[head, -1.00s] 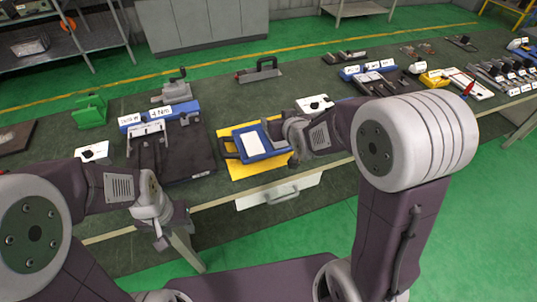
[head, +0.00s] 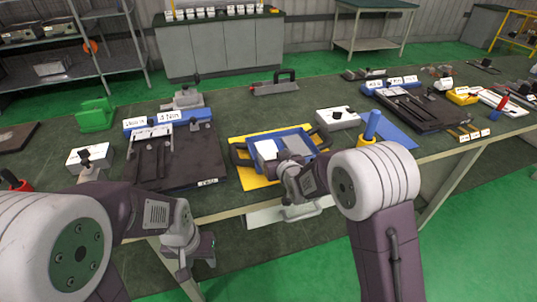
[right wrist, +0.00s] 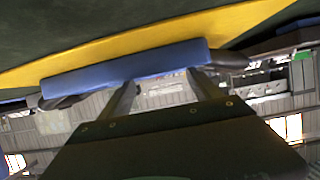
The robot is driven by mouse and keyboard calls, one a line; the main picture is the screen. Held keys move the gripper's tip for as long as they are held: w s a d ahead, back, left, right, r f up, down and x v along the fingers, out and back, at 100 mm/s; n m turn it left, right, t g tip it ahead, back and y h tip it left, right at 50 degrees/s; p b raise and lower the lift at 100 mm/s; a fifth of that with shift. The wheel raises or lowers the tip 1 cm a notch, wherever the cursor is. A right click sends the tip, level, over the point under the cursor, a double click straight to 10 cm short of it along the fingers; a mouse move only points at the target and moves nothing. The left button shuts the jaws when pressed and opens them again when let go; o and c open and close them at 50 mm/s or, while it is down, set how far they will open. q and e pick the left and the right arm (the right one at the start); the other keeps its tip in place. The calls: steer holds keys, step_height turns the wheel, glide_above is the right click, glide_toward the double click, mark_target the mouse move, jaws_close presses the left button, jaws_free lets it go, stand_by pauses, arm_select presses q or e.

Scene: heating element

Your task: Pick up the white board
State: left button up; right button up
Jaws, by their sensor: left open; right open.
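The white board (head: 267,149) lies in a blue tray (head: 305,135) with dark handles. The tray rests on a yellow mat (head: 262,182). My right gripper (head: 288,163) is at the tray's front right and hides part of the tray. In the right wrist view, its two fingers (right wrist: 164,92) are apart, with the tray's blue side (right wrist: 125,68) just past their tips; I cannot tell whether they touch it. No board shows there. My left gripper (head: 197,262) hangs open in front of the table's edge, away from the tray.
A dark fixture plate (head: 200,170) with blue labelled blocks stands left of the mat. A white box with a black knob (head: 338,119) and a blue-handled tool in a yellow holder (head: 371,127) stand to the right. A white drawer with a handle (head: 265,217) is below the table edge.

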mark_target(268, 150)
steer(key=x, duration=0.5)
steer(key=shift+w+a, duration=0.1)
steer(key=shift+a, duration=0.05)
steer(key=shift+r, duration=0.1)
steer(key=shift+c, duration=0.3)
steer(key=c, duration=1.1)
step_height(268, 150, up, 5)
steer(key=shift+f+p, duration=0.15)
steer(key=shift+p, duration=0.2)
steer(key=shift+s+d+r+p, duration=0.3)
steer(key=shift+s+d+r, duration=0.7)
steer(key=shift+d, duration=0.75)
steer(key=shift+s+d+r+p, duration=0.25)
steer(key=shift+s+d+r, duration=0.7)
steer(key=shift+d, duration=0.8)
steer(key=shift+s+d+r+p, duration=0.3)
steer(key=shift+s+d+r, duration=0.4)
steer(key=shift+d+r, duration=0.8)
